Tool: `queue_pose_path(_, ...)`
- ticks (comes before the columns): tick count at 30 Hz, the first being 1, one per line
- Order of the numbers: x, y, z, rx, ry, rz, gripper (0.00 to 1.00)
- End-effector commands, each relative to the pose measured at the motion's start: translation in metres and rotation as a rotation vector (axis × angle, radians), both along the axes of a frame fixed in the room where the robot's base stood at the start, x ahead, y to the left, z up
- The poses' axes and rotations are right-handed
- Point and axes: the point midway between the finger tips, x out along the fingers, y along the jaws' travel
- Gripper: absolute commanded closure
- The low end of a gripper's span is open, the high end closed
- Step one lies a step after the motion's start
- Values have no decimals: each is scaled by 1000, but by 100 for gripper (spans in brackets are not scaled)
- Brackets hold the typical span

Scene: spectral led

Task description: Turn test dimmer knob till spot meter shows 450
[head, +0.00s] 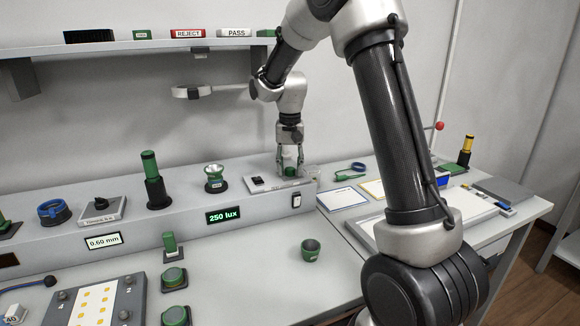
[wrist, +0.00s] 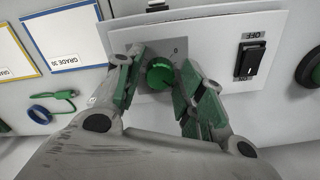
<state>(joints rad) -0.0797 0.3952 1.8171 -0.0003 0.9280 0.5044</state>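The green test dimmer knob (wrist: 160,74) sits on a grey plate (wrist: 181,52) on the raised console; the knob also shows in the head view (head: 291,171). My gripper (wrist: 160,68) is over it, pointing down, with one finger on each side. The fingers look apart, with a small gap to the knob; contact is not clear. The spot meter display (head: 223,216) on the console front reads 250 lux. The knob's exact angle is hard to read.
A green-topped lamp-like post (head: 152,180) and a small reflector lamp (head: 215,178) stand left along the console. Cards (head: 341,198) lie to the right.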

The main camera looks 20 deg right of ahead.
Motion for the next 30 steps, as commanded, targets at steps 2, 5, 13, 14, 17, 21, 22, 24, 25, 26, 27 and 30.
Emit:
queue_pose_path(2, 0, 0, 0, 0, 0, 0, 50)
queue_pose_path(5, 0, 0, 0, 0, 1, 0, 50)
queue_pose_path(13, 0, 0, 11, 0, -1, 0, 50)
queue_pose_path(14, 1, 0, 15, 0, -1, 0, 50)
queue_pose_path(17, 1, 0, 33, 1, -4, 0, 50)
queue_pose_path(21, 0, 0, 57, 0, -2, 0, 50)
queue_pose_path(22, 1, 0, 61, 0, -2, 0, 50)
queue_pose_path(24, 0, 0, 69, 0, -1, 0, 50)
queue_pose_path(25, 0, 0, 71, 0, -1, 0, 50)
queue_pose_path(26, 0, 0, 72, 0, 0, 0, 50)
queue_pose_path(27, 0, 0, 74, 0, 1, 0, 50)
queue_pose_path(30, 0, 0, 75, 0, 2, 0, 50)
